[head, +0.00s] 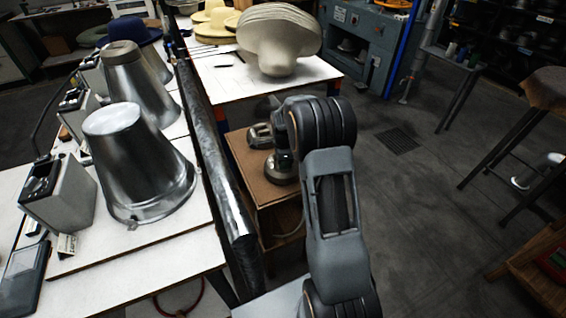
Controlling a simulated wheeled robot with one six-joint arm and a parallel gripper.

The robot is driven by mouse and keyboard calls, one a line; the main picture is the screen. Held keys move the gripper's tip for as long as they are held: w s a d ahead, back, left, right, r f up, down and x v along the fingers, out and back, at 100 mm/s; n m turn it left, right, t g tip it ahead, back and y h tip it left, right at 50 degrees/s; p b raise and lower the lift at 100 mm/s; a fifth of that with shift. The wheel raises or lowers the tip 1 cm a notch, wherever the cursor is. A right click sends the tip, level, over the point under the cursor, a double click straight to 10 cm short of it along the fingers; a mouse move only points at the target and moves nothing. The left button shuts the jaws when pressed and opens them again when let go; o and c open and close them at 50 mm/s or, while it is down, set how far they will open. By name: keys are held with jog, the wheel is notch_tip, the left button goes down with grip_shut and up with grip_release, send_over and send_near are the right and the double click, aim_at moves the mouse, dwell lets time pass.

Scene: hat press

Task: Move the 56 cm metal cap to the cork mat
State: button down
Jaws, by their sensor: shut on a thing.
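Two silver metal caps, tapered with flat tops, stand on the white table at left in the head view: a nearer one (140,170) and one behind it (137,85). I cannot read which is 56 cm. A brown, cork-like surface (252,182) lies on a low stand right of the table; I cannot tell for sure that it is the cork mat. My arm (333,200) rises at centre right, and its wrist end reaches over this surface. My gripper's fingers and anything in them do not show, hidden behind the arm.
A dark rail (222,165) runs between the left table (120,285) and the stand. Small grey boxes (60,195) line the table beside the caps. A white table (215,85) behind holds a pale hat-shaped form (280,38).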

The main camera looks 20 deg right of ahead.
jog(key=shift+r, duration=0.1)
jog(key=c, duration=1)
grip_release()
jog(key=shift+o, duration=0.2)
jog(key=shift+s, duration=0.1)
jog(key=shift+r+p, duration=2.7)
jog(key=shift+r, duration=1)
